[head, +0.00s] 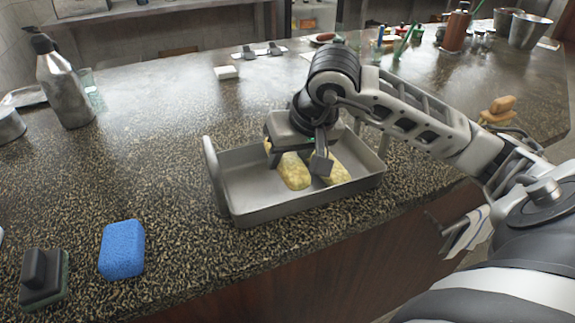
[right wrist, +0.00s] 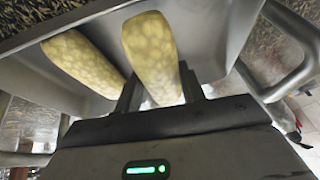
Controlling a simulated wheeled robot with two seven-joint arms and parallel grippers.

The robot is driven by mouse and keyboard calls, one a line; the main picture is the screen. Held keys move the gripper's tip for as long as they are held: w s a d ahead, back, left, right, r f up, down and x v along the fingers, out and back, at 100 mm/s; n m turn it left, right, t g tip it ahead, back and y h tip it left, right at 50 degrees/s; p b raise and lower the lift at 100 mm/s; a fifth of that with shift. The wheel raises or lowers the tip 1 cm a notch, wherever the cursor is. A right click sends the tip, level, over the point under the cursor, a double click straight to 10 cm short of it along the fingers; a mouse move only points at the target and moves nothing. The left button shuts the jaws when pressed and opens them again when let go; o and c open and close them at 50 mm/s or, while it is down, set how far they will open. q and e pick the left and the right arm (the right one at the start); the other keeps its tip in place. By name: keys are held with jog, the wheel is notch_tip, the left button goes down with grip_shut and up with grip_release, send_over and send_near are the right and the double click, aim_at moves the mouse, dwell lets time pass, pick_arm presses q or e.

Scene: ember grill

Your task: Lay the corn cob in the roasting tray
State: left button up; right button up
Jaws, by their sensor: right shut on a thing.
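The grey metal roasting tray (head: 270,208) stands on the speckled counter, with a raised handle at each end. Two pale yellow corn cobs show within its outline. My right gripper (head: 297,160) reaches down over the tray and is shut on one corn cob (head: 294,174). In the right wrist view this cob (right wrist: 152,48) lies between the two fingers. The other cob (head: 338,171) is beside it, to the right in the head view, and also shows in the right wrist view (right wrist: 82,62). I cannot tell whether the held cob touches the tray floor. My left gripper is not in view.
A blue sponge (head: 122,249) and a dark-handled scrubber (head: 44,278) lie at the front left. A metal bottle (head: 63,85) stands at the back left. A white block (head: 226,72) lies behind the tray.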

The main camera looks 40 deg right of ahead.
jog(key=f, duration=0.3)
jog(key=shift+w+f+p, duration=0.15)
jog(key=shift+w+p, duration=0.05)
jog(key=shift+p, duration=0.2)
jog(key=shift+f, duration=0.15)
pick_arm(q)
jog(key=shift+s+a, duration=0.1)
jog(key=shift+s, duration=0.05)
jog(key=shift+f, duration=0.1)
pick_arm(e)
jog(key=shift+f+b, duration=0.25)
jog(key=shift+b, duration=0.1)
jog(key=o, duration=1.1)
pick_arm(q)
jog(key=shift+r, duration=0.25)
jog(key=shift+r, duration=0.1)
pick_arm(e)
jog(key=shift+r, duration=0.15)
